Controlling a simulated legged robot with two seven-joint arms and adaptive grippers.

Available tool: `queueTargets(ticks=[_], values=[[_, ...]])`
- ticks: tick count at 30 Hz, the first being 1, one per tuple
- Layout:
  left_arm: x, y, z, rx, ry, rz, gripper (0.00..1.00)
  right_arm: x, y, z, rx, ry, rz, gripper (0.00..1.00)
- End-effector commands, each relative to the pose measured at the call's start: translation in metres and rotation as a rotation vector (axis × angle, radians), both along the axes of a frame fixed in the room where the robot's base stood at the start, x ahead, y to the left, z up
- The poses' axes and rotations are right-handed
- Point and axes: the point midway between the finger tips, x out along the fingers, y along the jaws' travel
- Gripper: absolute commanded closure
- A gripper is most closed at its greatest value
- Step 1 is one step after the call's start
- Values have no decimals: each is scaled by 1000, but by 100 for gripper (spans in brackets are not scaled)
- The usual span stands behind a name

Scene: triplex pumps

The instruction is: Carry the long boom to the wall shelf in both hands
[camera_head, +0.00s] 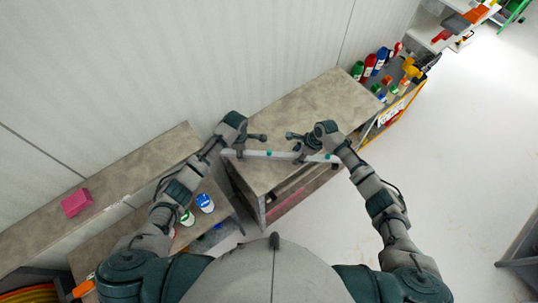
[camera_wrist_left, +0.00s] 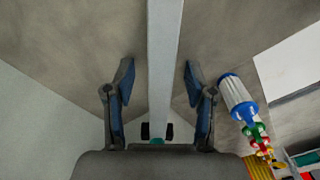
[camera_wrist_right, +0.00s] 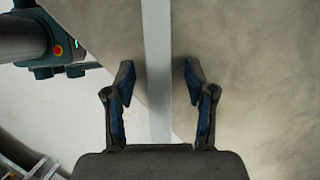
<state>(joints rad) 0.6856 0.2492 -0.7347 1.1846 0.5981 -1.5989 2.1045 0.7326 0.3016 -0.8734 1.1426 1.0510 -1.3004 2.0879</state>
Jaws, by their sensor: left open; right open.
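The long boom (camera_head: 290,155) is a pale straight bar with teal marks, lying crosswise along the front edge of a grey-topped bench (camera_head: 310,103). My left gripper (camera_head: 258,138) is open near its left part. In the left wrist view, the boom (camera_wrist_left: 164,60) runs between the spread fingers of the left gripper (camera_wrist_left: 158,85), with a gap on each side. My right gripper (camera_head: 294,144) is open near its right part. In the right wrist view, the boom (camera_wrist_right: 157,60) passes between the open fingers of the right gripper (camera_wrist_right: 158,85). A long shelf (camera_head: 135,165) runs along the wall at left.
A pink box (camera_head: 76,202) sits on the left part of the shelf. A blue-and-white container (camera_head: 205,203) stands on a lower surface below it. Several coloured bottles (camera_head: 370,65) stand beyond the bench's far right end. The floor (camera_head: 455,170) at right is clear.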

Motion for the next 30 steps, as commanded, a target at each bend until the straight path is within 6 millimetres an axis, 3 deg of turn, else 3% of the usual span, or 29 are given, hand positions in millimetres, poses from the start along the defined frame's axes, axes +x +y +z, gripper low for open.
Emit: queueTargets(ticks=[1, 7, 21, 30], values=[[0, 0, 0, 0, 0, 0, 52, 0, 0, 0, 0, 0, 0, 52], [0, 0, 0, 0, 0, 0, 100, 0, 0, 0, 0, 0, 0, 100], [1, 1, 3, -1, -1, 1, 100, 1, 1, 3, 1, -1, 0, 100], [1, 1, 28, -1, -4, 1, 100, 1, 1, 28, 1, -4, 0, 100]])
